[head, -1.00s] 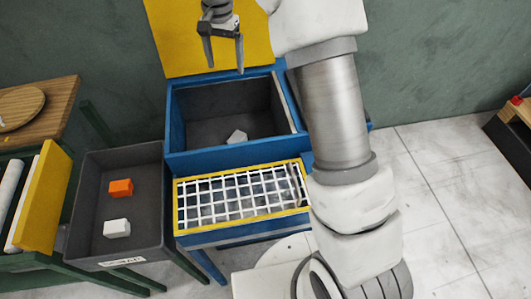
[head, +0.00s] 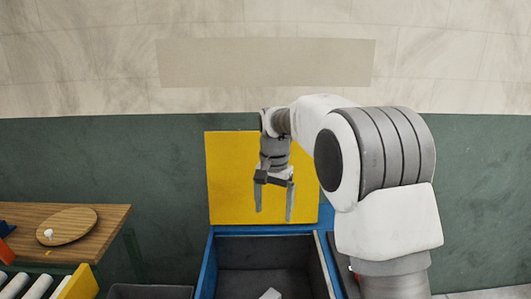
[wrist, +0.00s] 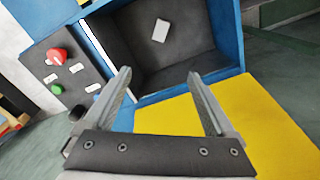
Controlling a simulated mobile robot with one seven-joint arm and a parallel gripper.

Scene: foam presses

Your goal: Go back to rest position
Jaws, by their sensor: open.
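My gripper (head: 273,205) is open and empty. In the head view it hangs fingers down in front of the raised yellow lid of the blue press, above the press opening. In the wrist view my gripper (wrist: 165,95) has its two fingers spread wide with nothing between them. My arm is bent, with its elbow at the right of the head view.
The blue press (head: 207,270) has a dark chamber holding a white block (head: 270,294). Its yellow lid (head: 228,175) stands open. The wrist view shows a control panel with a red button (wrist: 57,56). A wooden table (head: 110,222) with a round board (head: 67,227) stands at left.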

